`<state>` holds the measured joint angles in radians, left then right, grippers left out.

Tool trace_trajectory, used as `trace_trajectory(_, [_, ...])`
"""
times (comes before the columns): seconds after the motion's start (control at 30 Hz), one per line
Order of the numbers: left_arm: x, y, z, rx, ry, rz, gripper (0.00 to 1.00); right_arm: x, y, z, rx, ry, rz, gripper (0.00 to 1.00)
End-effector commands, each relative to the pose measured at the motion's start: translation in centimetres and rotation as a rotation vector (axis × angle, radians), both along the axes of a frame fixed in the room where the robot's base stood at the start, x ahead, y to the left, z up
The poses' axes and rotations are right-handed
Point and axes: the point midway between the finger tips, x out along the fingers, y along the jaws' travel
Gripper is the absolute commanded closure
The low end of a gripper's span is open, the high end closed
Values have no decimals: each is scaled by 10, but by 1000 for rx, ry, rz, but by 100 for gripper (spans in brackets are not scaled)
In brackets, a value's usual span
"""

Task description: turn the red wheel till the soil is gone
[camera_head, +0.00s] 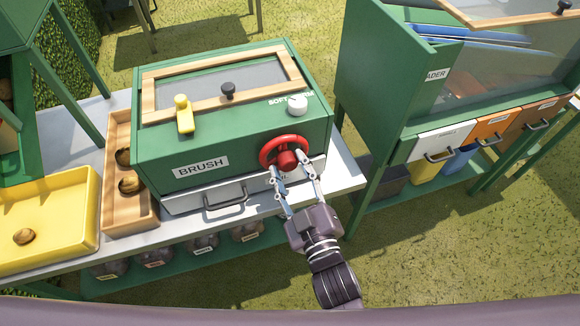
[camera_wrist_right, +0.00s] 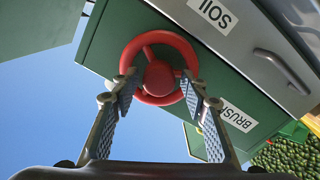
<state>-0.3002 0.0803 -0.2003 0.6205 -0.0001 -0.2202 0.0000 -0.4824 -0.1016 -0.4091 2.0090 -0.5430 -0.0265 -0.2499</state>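The red wheel (camera_head: 287,157) is mounted on the right front of the green brush box (camera_head: 250,158), beside the "BRUSH" label. In the right wrist view the red wheel (camera_wrist_right: 160,72) fills the upper middle, its round hub facing me. My right gripper (camera_head: 291,168) is at the wheel, its fingers spread on either side of the hub. In the right wrist view the right gripper (camera_wrist_right: 161,84) is open, with a gap between each fingertip and the hub. I cannot tell whether the fingers touch the rim. My left gripper is not in view. No soil shows clearly.
The box has a "SOIL" drawer (camera_wrist_right: 207,20), a yellow lever (camera_head: 184,114) and a white knob (camera_head: 297,104). A wooden tray (camera_head: 115,205) with potatoes and a yellow bin (camera_head: 70,220) stand left. A green grader machine (camera_head: 390,80) stands right. Grass lies in front.

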Motion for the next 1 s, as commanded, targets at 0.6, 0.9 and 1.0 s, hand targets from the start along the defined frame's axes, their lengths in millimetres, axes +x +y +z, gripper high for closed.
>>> trace_trajectory(0.6, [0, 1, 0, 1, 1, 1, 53, -35, -11, 0, -1, 2, 0, 53])
trace_trajectory(0.9, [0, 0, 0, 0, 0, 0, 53, -88, -29, 0, -2, 2, 0, 53])
trace_trajectory(1.0, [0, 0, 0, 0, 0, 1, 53, -100, -32, 0, 0, 1, 0, 53])
